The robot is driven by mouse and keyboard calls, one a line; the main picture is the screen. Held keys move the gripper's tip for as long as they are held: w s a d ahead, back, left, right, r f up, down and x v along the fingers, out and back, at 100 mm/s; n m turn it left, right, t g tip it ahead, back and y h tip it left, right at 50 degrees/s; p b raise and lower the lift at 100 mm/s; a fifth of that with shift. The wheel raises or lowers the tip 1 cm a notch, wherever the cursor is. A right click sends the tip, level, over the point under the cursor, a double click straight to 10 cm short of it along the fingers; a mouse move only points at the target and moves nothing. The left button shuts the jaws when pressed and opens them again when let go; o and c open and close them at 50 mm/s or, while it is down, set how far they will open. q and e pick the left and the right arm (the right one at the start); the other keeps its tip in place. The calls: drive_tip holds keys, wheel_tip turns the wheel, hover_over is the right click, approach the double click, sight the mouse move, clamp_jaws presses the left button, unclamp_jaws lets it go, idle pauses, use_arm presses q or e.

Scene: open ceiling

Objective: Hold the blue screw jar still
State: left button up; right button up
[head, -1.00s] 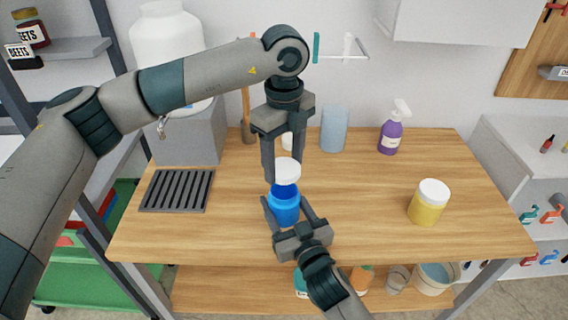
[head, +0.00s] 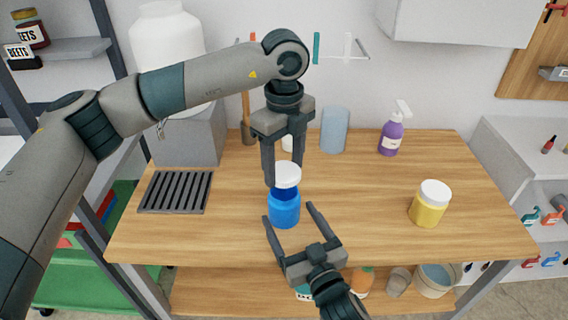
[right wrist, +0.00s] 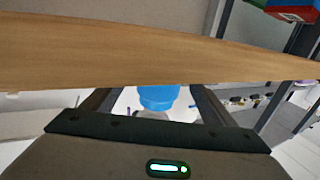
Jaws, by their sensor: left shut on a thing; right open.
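The blue screw jar (head: 284,210) stands upright on the wooden table near its front edge. It also shows in the right wrist view (right wrist: 158,97). My left gripper (head: 284,168) points down over the jar and is shut on the white lid (head: 287,175). The lid is above the jar's mouth, with dark blue showing just under it; I cannot tell whether lid and jar touch. My right gripper (head: 288,211) is open, coming from the front. Its fingers point towards the jar, one on each side, and do not grip it.
A yellow jar with a white lid (head: 430,204) stands to the right. A purple spray bottle (head: 391,137) and a pale blue cylinder (head: 334,131) are at the back. A dark slatted rack (head: 176,192) lies at the left. The tabletop (head: 360,205) between the two jars is clear.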

drive_tip(key=shift+b+v, duration=0.4)
drive_tip(key=shift+v, duration=2.8)
